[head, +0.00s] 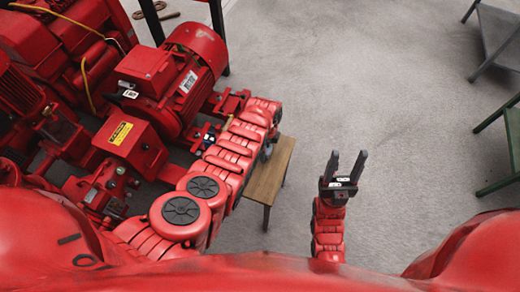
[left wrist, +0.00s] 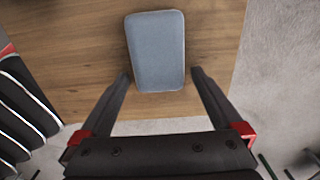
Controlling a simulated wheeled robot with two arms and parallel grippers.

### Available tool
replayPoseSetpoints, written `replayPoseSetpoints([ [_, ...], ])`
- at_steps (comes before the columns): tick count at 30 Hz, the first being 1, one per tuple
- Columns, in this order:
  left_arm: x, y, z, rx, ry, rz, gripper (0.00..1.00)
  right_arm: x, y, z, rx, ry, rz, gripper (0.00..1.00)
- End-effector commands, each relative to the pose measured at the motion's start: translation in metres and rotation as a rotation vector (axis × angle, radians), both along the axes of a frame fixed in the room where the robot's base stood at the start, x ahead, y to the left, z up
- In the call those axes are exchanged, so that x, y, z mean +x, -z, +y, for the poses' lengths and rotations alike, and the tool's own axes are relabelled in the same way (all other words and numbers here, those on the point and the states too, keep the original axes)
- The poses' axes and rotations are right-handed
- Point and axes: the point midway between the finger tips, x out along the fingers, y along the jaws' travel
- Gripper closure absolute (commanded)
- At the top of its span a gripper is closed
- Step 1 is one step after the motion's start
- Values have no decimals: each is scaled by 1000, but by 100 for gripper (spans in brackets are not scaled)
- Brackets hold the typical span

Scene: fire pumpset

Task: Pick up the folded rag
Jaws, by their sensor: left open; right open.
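The folded rag (left wrist: 156,50) is a blue-grey rounded rectangle lying flat on a wooden bench top (left wrist: 60,70) in the left wrist view. My left gripper (left wrist: 160,76) is open, its two fingertips on either side of the rag's near end. A gap shows at each side; their height above the wood is hard to tell. In the head view my left arm reaches over the wooden bench (head: 265,180) and largely hides that gripper and the rag. My right gripper (head: 345,166) is open and empty, pointing up the picture over the floor, right of the bench.
A red motor and pump set (head: 165,85) stands left of the bench, close beside my left arm. A grey metal table (head: 500,40) and a green-framed stand (head: 505,150) are at the right edge. The concrete floor (head: 400,120) between is clear.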

Motion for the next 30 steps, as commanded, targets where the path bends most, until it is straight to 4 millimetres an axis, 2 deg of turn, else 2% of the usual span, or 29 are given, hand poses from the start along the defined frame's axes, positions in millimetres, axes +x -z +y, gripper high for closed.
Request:
replayPoseSetpoints([
  [3,0,6,0,0,0,1,0,0,4,0,0,0,0,47],
  [11,0,6,0,0,0,-1,0,0,4,0,0,0,0,47],
  [21,0,6,0,0,0,-1,59,0,4,0,0,0,0,47],
  [30,0,4,0,0,0,0,59,0,3,0,0,0,0,47],
])
